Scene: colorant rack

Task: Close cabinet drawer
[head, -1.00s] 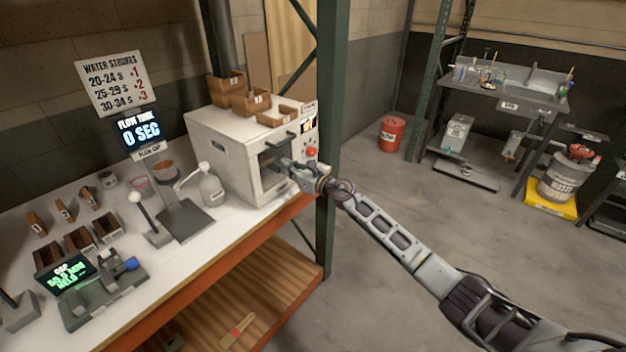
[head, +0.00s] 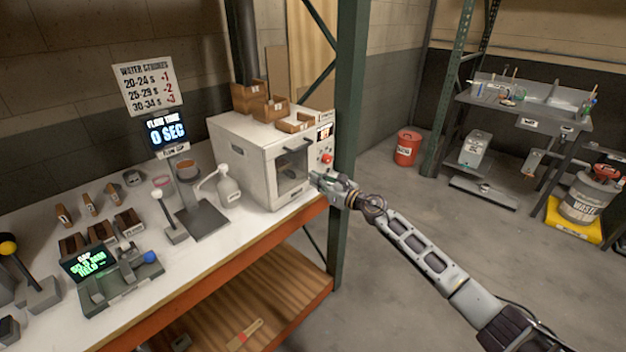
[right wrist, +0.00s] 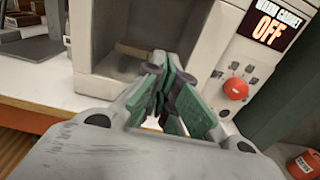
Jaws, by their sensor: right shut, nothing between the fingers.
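The white warm cabinet (head: 243,160) stands at the right end of the bench. My right gripper (head: 316,179) is in front of the cabinet's lower right front, shut and empty. In the right wrist view its green-padded fingers (right wrist: 163,65) point at the recess, where a brown wooden piece (right wrist: 135,50) shows. I cannot tell whether the fingertips touch the cabinet. My left gripper is not in view.
A red knob (right wrist: 235,89) and an "OFF" display (right wrist: 270,28) are on the cabinet's right panel. Wooden boxes (head: 270,109) stand on top. A green post (head: 349,100) rises close behind my right gripper.

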